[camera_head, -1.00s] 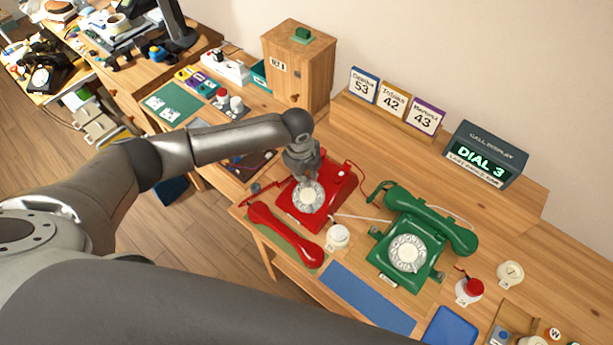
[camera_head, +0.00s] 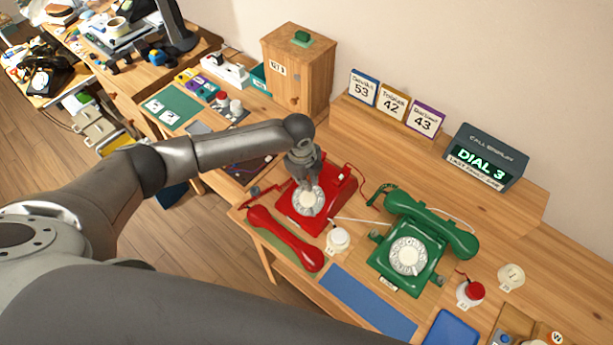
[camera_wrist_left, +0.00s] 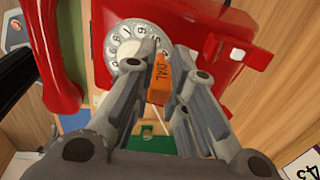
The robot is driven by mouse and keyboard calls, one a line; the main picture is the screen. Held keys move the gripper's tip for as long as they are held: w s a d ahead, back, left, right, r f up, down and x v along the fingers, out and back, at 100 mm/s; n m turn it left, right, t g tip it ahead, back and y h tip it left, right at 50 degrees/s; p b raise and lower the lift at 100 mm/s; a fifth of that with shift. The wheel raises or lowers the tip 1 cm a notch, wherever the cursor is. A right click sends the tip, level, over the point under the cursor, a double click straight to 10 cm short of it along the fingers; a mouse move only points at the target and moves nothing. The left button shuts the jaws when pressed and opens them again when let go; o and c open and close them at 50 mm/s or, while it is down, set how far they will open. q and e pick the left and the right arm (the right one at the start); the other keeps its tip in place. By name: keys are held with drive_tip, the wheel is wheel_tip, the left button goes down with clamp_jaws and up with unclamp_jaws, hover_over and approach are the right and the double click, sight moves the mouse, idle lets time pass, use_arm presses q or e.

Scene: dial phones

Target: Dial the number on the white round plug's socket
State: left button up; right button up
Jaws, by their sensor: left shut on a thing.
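The red dial phone (camera_head: 318,222) stands on the desk; its white dial (camera_head: 309,201) faces up. My left gripper (camera_head: 307,184) is over that dial; in the wrist view (camera_wrist_left: 160,85) its fingers are shut on an orange piece marked DIAL (camera_wrist_left: 161,80), beside the dial (camera_wrist_left: 128,45). Whether its tip touches the dial is hidden. The red handset (camera_head: 285,238) lies off the phone, to its left. A white round plug (camera_head: 338,238) sits right of the red phone on a labelled base, its number too small to read surely. The call display (camera_head: 487,157) reads DIAL 3. My right gripper is not in view.
A green dial phone (camera_head: 410,250) with its handset on stands to the right. A red-topped plug (camera_head: 470,291) and a pale round one (camera_head: 510,277) lie beyond it. Cards reading 53, 42 and 43 (camera_head: 425,120) stand behind. A wooden cabinet (camera_head: 298,70) is at the back.

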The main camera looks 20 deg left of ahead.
use_arm(q)
drive_tip(key=shift+w+d+f+b, duration=0.1)
drive_tip(key=shift+w+f+b, duration=0.2)
drive_tip(key=shift+f, duration=0.15)
idle(0.5)
drive_tip(key=shift+s+d, duration=0.1)
drive_tip(key=shift+d+r, duration=0.1)
drive_tip(key=shift+d, duration=0.4)
drive_tip(key=shift+d+p, duration=0.15)
drive_tip(key=shift+p, duration=0.2)
drive_tip(key=shift+s+d, duration=0.2)
drive_tip(key=shift+d, duration=0.25)
